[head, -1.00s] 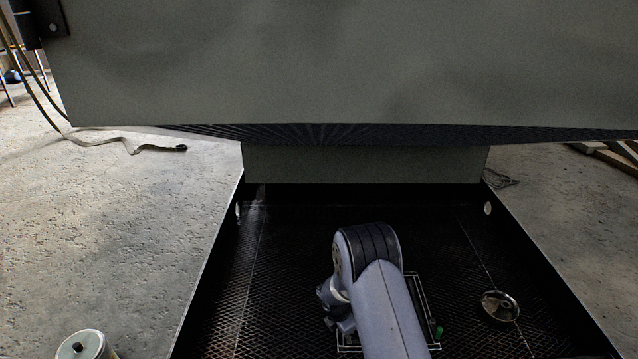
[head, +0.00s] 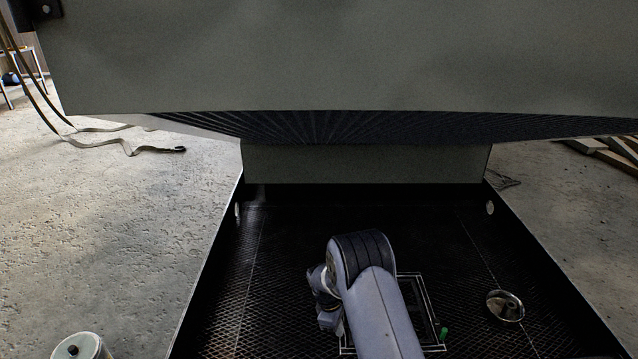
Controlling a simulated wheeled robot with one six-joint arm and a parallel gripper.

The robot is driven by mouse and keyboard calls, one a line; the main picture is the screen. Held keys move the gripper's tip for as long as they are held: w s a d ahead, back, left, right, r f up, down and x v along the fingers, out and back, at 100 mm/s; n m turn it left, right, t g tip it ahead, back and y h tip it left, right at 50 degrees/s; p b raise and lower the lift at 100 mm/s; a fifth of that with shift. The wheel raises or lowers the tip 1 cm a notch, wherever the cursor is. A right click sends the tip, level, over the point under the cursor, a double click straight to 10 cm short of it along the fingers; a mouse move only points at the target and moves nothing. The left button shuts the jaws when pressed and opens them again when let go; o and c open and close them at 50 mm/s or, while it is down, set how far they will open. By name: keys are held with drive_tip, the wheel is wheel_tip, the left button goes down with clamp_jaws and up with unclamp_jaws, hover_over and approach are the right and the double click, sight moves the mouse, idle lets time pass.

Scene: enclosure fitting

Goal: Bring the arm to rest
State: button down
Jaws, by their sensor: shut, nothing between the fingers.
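My arm (head: 375,290) reaches up from the bottom edge of the head view, over the black mesh-floored tray. Its dark ribbed joint is near the middle, and smaller wrist parts (head: 322,290) show just left of it. My gripper's fingers are not visible; the arm may hide them. A thin pale rectangular outline (head: 426,312) lies on the tray floor, partly covered by the arm.
A large grey-green panel (head: 340,60) hangs across the top. The black tray (head: 270,260) has raised side walls. A round metal dish (head: 505,306) lies at right, near a small green item (head: 444,334). A can (head: 80,346) stands on the concrete at lower left.

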drive_tip(key=shift+a+m, duration=0.15)
drive_tip(key=shift+m, duration=0.15)
idle(0.4)
